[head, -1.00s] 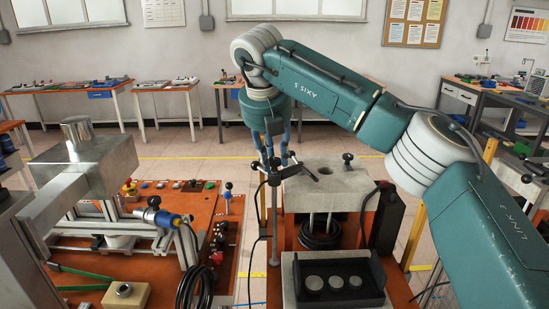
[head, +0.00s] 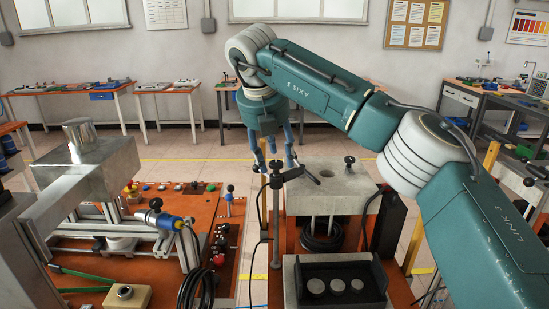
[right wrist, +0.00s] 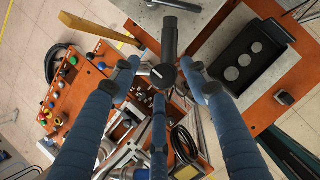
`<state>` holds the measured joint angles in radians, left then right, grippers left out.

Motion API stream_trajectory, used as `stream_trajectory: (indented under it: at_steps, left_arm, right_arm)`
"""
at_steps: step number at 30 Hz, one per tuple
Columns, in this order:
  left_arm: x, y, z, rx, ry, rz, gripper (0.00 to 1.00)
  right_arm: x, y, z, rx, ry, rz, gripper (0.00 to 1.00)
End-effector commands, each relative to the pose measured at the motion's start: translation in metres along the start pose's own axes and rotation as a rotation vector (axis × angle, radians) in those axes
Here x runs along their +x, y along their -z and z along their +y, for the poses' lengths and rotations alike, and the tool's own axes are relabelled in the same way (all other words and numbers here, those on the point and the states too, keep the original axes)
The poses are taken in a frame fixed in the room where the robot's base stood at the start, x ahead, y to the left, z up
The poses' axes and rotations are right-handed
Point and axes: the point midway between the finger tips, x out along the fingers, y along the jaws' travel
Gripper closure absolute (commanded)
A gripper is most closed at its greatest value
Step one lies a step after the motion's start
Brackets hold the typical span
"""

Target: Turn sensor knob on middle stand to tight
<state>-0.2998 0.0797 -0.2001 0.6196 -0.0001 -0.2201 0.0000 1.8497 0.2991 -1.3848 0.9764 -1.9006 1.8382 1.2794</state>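The sensor knob is a small black round knob with a white mark (right wrist: 163,76) on top of a dark clamp on the middle stand. In the head view the clamp (head: 288,175) sits on a thin upright rod (head: 275,230), with the knob (head: 275,166) at its top. My right gripper (head: 276,162) points down over the knob. In the right wrist view its three blue fingers (right wrist: 160,76) are spread around the knob, with gaps visible beside it. I cannot tell whether any finger touches it. My left gripper is not in view.
A grey block (head: 335,190) with another black knob (head: 348,160) stands right of the rod. A black tray (head: 372,280) with several discs is in front. A blue-tipped sensor (head: 165,220) and cables are on the orange bench (head: 140,276) to the left.

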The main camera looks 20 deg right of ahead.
Motion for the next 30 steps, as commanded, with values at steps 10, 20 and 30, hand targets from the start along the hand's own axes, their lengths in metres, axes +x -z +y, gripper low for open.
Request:
stream_trajectory:
  at_steps: [10, 20, 30]
  left_arm:
    - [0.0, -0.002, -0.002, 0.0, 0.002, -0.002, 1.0]
    - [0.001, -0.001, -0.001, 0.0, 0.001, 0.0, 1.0]
    - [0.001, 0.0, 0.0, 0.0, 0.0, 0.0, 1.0]
  right_arm:
    - [-0.004, 0.002, 0.0, -0.005, 0.004, 0.004, 0.54]
    - [-0.069, 0.002, 0.001, -0.003, 0.003, 0.002, 0.54]
    - [-0.114, 0.001, 0.001, -0.003, 0.004, 0.004, 0.54]
